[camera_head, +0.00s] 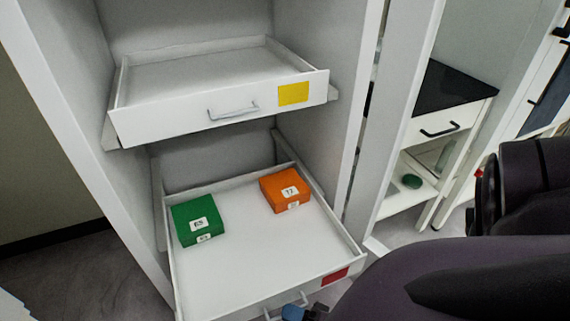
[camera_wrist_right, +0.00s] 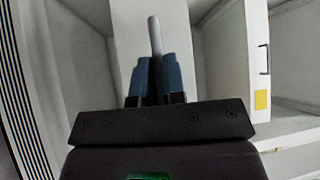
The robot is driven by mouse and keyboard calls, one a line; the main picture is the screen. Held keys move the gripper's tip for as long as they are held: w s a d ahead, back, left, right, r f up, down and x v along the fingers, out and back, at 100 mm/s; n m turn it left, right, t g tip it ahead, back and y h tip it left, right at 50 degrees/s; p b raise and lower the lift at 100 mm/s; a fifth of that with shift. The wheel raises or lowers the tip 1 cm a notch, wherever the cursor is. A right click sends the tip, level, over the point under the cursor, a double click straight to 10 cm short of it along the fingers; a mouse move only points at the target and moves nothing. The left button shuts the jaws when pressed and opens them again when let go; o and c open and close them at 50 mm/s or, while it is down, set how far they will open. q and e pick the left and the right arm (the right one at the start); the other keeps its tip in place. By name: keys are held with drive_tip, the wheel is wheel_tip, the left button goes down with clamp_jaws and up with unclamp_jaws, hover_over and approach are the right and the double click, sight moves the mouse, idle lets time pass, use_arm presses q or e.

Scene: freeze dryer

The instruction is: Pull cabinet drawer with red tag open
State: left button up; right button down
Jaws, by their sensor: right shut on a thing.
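The drawer with the red tag (camera_head: 335,276) is the lower one in the white cabinet, and it stands pulled out, its inside showing from above. Its white floor (camera_head: 262,247) holds a green box (camera_head: 199,219) at the left and an orange box (camera_head: 286,190) at the back right. My right gripper (camera_head: 298,311) is at the drawer's front, at the bottom edge of the head view, partly hidden by my arm. In the right wrist view its blue fingers (camera_wrist_right: 153,68) are shut on the grey handle bar (camera_wrist_right: 154,36). My left gripper is out of view.
Above is a second drawer with a yellow tag (camera_head: 293,93), also partly out and empty where visible. The cabinet's side walls flank both drawers. A bench with a black top (camera_head: 445,87) stands to the right. Grey floor shows at the left.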

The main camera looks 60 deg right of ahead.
drive_tip(key=shift+s+a, duration=0.2)
drive_tip(key=shift+s, duration=0.2)
drive_tip(key=c, duration=1.2)
unclamp_jaws()
drive_tip(key=shift+r, duration=0.1)
